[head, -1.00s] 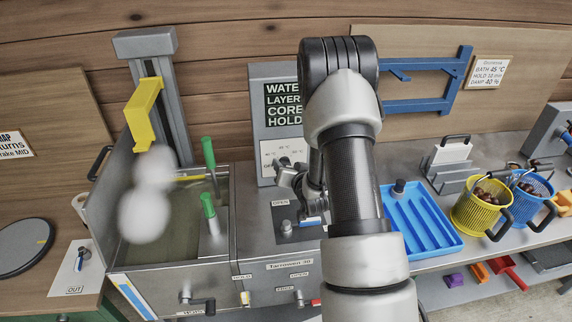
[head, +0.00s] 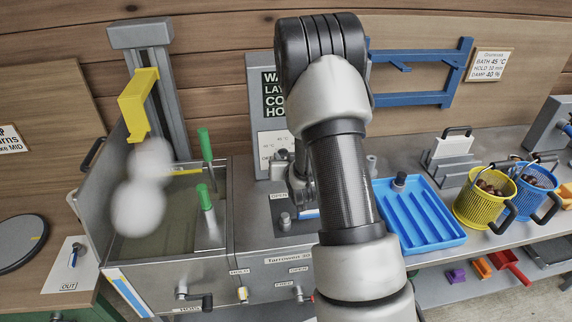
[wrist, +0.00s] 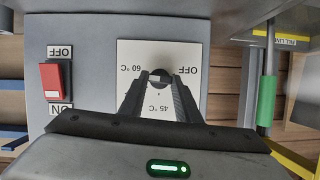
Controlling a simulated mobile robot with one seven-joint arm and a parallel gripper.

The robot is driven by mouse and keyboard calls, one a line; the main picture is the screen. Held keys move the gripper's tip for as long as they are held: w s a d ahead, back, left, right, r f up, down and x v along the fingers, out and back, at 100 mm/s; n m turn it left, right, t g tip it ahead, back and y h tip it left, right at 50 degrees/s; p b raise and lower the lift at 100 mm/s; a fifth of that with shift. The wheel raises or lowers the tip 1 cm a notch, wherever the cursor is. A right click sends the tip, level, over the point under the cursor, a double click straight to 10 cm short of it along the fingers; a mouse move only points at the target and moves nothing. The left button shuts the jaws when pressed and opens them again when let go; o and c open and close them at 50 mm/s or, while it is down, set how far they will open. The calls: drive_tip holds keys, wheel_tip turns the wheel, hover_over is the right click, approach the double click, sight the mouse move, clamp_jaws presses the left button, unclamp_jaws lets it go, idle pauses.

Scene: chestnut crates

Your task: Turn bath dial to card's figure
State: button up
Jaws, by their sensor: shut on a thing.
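The white dial plate (wrist: 190,60) shows upside down in the wrist view, with marks OFF, 60 °C and 45 °C. My gripper (wrist: 160,82) is shut on the dark round bath dial (wrist: 160,75) at its middle. The fingers hide most of the dial, so I cannot tell where it points. In the head view, my arm hides the gripper and dial and part of the grey control panel (head: 258,80). The card (head: 490,64) on the back wall reads BATH 45 °C, HOLD 12 min, DAMP 40 %.
A red switch (wrist: 55,80) with ON and OFF labels sits beside the dial plate. A green handle (wrist: 266,100) stands on the other side. The bath tank (head: 165,250) is left of my arm; a blue tray (head: 440,240) and a yellow basket (head: 480,212) are right.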

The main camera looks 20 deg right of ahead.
drive_tip(key=n+b, duration=0.1)
drive_tip(key=b, duration=0.1)
drive_tip(key=n+h+b, duration=0.1)
drive_tip(key=shift+w+a+f+h+b, duration=0.15)
drive_tip(key=shift+a+h+b, duration=0.15)
drive_tip(key=shift+a+b, duration=0.05)
drive_tip(key=n+h+b, duration=0.1)
drive_tip(key=n+h, duration=0.1)
drive_tip(key=n, duration=0.2)
drive_tip(key=n+t+h+b, duration=0.1)
drive_tip(key=n+h, duration=0.1)
drive_tip(key=n, duration=0.2)
drive_tip(key=n+h+b, duration=0.1)
drive_tip(key=n+h, duration=0.1)
drive_tip(key=n, duration=0.1)
drive_tip(key=shift+w+a+f+n+t, duration=0.1)
drive_tip(key=shift+a+f+n+t, duration=0.2)
drive_tip(key=shift+a+n, duration=0.1)
drive_tip(key=shift+d+r, duration=0.1)
drive_tip(key=o, duration=1)
drive_tip(key=shift+o, duration=0.2)
